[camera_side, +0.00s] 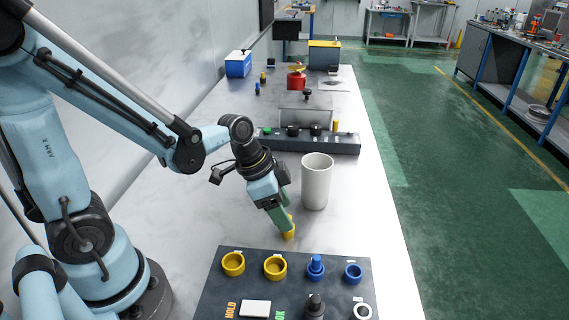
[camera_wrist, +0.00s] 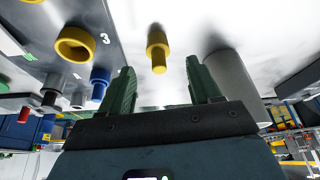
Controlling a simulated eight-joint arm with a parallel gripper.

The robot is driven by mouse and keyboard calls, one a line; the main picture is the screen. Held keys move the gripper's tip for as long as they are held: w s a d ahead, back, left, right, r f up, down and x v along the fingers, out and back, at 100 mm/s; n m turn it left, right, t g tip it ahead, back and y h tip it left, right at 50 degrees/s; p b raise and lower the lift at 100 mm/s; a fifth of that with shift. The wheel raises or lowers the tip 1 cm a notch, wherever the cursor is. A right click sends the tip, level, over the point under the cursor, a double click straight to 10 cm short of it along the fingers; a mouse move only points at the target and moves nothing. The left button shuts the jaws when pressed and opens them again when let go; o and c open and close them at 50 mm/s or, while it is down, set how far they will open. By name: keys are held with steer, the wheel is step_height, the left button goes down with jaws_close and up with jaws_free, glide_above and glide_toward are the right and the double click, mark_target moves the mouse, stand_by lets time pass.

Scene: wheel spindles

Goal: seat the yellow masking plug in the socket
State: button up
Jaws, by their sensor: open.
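The yellow masking plug (camera_wrist: 157,50) is a stepped yellow cylinder on the pale bench, apart from the panel. In the wrist view it lies between the lines of the two green fingers, near their tips. My gripper (camera_wrist: 160,66) is open, with a finger on each side of it and no visible contact. In the side view my gripper (camera_side: 281,217) points down at the plug (camera_side: 289,232) and partly hides it. Two yellow ring sockets (camera_side: 233,264) (camera_side: 275,267) stand on the dark panel (camera_side: 212,295), and both look empty. One shows beside a "3" in the wrist view (camera_wrist: 75,44).
A white cup (camera_side: 317,182) stands close behind my gripper, to the right. The panel also has a blue plug (camera_side: 316,265) in a socket, a blue ring (camera_side: 353,273) and a white button (camera_side: 255,308). A dark rack (camera_side: 318,143) with knobs lies farther back.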

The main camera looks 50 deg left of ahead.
steer(key=shift+x, duration=1.4)
steer(key=c, duration=1.1)
steer(key=shift+r, duration=0.1)
